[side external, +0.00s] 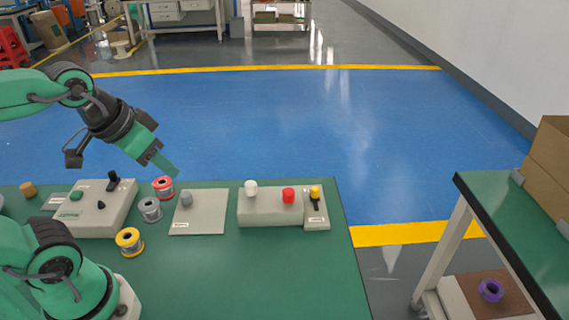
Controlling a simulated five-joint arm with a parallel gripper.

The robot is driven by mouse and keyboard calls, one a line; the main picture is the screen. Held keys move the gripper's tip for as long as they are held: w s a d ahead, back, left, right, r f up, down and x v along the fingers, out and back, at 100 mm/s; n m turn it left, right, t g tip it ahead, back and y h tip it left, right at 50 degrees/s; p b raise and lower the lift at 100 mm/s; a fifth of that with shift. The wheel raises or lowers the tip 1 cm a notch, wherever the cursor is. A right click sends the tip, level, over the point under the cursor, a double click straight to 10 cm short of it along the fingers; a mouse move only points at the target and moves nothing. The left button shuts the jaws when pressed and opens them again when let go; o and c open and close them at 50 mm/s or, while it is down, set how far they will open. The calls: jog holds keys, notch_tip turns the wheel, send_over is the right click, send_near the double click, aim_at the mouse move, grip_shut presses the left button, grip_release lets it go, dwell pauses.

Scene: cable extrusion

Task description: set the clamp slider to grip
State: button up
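A yellow-knobbed control (315,192) stands on a dark slot in a small grey plate (317,215) at the right end of the panels; it looks like a slider. A label lies below it, too small to read, so I cannot tell if it is the clamp slider or which end is grip. A black lever (113,181) stands on the grey box at the left. My gripper (167,167) hangs in the air, pointing down and right, left of the yellow knob and apart from it. Its fingers overlap in this view, so their opening is not clear.
A grey block with a white knob (251,188) and red knob (289,195) adjoins the yellow-knobbed plate. A flat plate with a grey knob (187,199) lies left of it. Red (163,188), grey (150,210) and yellow (129,242) spools stand nearby. The green table's front right is clear.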

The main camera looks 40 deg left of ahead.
jog(key=shift+o, duration=0.6)
jog(key=shift+w+r, duration=0.1)
jog(key=w+d+n+g, duration=0.1)
jog(key=w+d+g, duration=0.25)
jog(key=w, duration=1.55)
jog(key=w+d+f, duration=0.2)
jog(key=w+f, duration=0.2)
jog(key=w+d+f+g, duration=0.1)
jog(key=w+d+f, duration=0.1)
jog(key=w+f, duration=0.3)
jog(key=w+d+f+n+g, duration=0.1)
jog(key=w+d+f, duration=0.1)
jog(key=w+f, duration=0.3)
jog(key=shift+w+d, duration=0.15)
jog(key=shift+d, duration=0.25)
jog(key=shift+w+d+f, duration=0.1)
jog(key=shift+w+f, duration=0.05)
jog(key=shift+f, duration=0.05)
